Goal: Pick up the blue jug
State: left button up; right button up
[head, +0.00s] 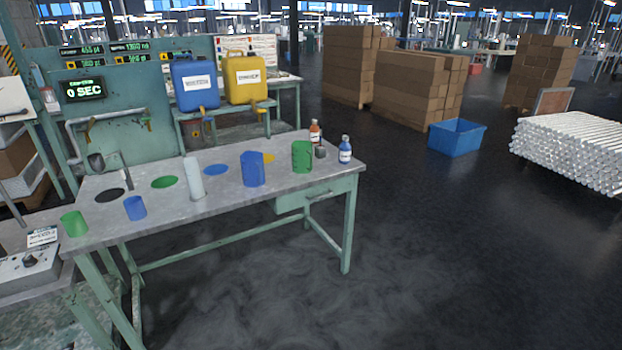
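A tall blue cup-like container (253,169), which looks like the blue jug, stands upright near the middle of the grey worktable (225,195). A smaller blue cup (135,208) stands at the table's front left. A large blue canister (195,86) with a white label sits on a raised shelf behind the table. Neither of my grippers is in view, and nothing touches the blue containers.
A white cylinder (194,179) stands left of the tall blue container. A green container (302,157) and small bottles (345,150) stand to its right. A small green cup (74,223) is at the left.

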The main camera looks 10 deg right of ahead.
aim_at(251, 162)
jog(key=u, duration=0.3)
jog(key=k, duration=0.15)
jog(key=z, duration=1.8)
jog(key=i, duration=1.7)
jog(key=u, duration=0.8)
jog(key=i, duration=0.75)
jog(key=u, duration=0.7)
